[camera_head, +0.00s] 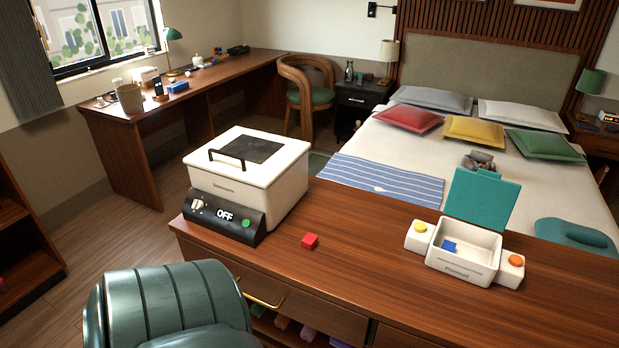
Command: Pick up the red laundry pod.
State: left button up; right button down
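The red laundry pod (310,241) is a small red cube. It lies on the brown wooden counter (370,266), just right of a white appliance (250,178) whose dark front panel reads OFF. Nothing touches the pod and it is fully visible. Neither of my grippers shows in the head view.
A white open box (463,258) with a raised teal lid (481,199) and a blue cube (449,246) inside stands right on the counter, with yellow and orange buttons beside it. A green chair (165,305) stands at front left.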

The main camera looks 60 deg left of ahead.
aim_at(311, 241)
jog(key=i+u, duration=0.1)
jog(key=i, duration=0.4)
jog(key=u, duration=2.1)
